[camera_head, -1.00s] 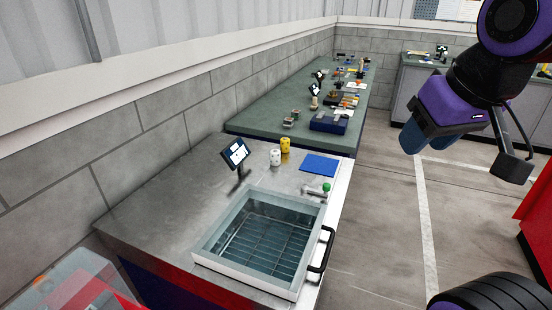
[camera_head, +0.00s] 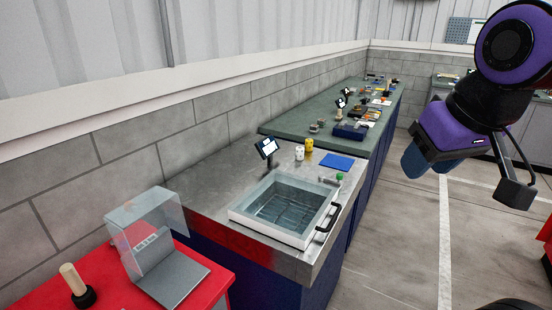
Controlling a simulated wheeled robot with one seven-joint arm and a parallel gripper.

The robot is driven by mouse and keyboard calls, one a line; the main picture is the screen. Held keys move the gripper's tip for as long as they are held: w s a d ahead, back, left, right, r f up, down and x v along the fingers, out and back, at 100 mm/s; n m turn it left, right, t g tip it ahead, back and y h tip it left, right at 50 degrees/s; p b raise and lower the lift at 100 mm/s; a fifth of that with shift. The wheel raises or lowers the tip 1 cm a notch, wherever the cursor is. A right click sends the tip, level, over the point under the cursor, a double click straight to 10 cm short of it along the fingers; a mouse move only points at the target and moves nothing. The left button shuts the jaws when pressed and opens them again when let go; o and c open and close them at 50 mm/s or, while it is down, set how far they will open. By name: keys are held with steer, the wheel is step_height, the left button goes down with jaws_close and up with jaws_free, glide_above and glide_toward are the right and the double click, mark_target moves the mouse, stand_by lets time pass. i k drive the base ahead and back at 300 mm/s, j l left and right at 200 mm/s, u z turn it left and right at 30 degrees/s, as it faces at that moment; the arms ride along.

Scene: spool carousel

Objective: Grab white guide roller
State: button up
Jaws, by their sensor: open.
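A small white cylinder with dark spots (camera_head: 299,154) stands upright on the steel counter, beside a similar yellow cylinder (camera_head: 309,145). It is the only thing I see that could be the white guide roller, but it is too small to be sure. My gripper (camera_head: 416,160) hangs in the air at the right, open and apparently empty, far from the white cylinder. Its blue fingers partly overlap in this view.
The steel counter (camera_head: 205,185) holds a glass-topped bath (camera_head: 240,213) with a black handle, a small screen (camera_head: 267,147) and a blue mat (camera_head: 336,162). A red table (camera_head: 50,292) with a clear guard stands front left. Floor (camera_head: 395,240) is open at right.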

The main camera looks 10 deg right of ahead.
mark_target(299, 154)
steer(key=i+l+u, duration=0.1)
steer(key=u, duration=1.6)
steer(key=l, duration=0.6)
steer(key=k+l+u, duration=0.1)
steer(key=l, duration=1.1)
steer(key=k+l+u, duration=0.1)
steer(key=l, duration=0.5)
steer(key=k+l, duration=0.1)
steer(key=l, duration=0.65)
steer(key=k+l, duration=0.1)
steer(key=l, duration=1.4)
steer(key=k+l, duration=0.15)
steer(key=l, duration=0.6)
